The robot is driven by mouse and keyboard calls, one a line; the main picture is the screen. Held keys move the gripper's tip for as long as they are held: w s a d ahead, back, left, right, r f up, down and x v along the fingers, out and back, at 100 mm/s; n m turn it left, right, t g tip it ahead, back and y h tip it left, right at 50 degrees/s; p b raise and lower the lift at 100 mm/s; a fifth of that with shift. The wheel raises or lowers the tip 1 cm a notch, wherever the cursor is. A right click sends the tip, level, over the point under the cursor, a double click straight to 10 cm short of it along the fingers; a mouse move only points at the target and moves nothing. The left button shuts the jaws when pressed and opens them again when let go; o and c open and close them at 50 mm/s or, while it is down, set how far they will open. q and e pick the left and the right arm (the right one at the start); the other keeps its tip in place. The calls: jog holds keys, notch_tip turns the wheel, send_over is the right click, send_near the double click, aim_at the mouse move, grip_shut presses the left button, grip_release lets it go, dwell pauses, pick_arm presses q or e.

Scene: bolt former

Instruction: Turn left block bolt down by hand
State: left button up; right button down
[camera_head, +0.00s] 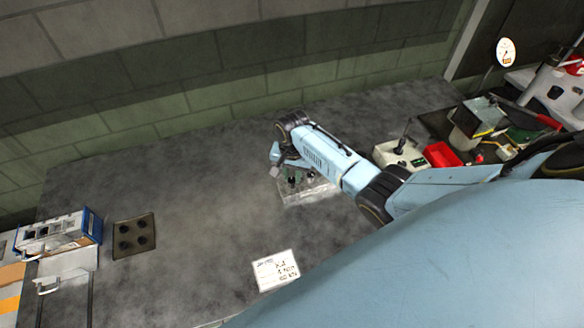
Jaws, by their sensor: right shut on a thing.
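A pale metal block (308,191) sits on the dark worktop, partly covered by my right arm. A dark bolt head (291,181) shows on top of the block, and another dark shape stands beside it under the arm. My right gripper (279,167) is at the left part of the block, low over its top. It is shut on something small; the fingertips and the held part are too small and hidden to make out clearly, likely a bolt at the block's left. My left gripper is not in view.
A white card with writing (276,270) lies in front of the block. A control box (399,155) and red bin (442,155) stand right. The worktop between is clear.

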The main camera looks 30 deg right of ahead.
aim_at(292, 179)
jog(key=shift+w+d+r+m, duration=0.1)
jog(key=shift+w+r+m, duration=0.1)
jog(key=shift+m, duration=0.1)
jog(key=c, duration=1.4)
grip_release()
jog(key=shift+s, duration=0.1)
jog(key=shift+c, duration=0.2)
jog(key=shift+o, duration=1)
jog(key=shift+s+f, duration=0.1)
notch_tip(292, 179, up, 14)
jog(key=shift+f, duration=0.25)
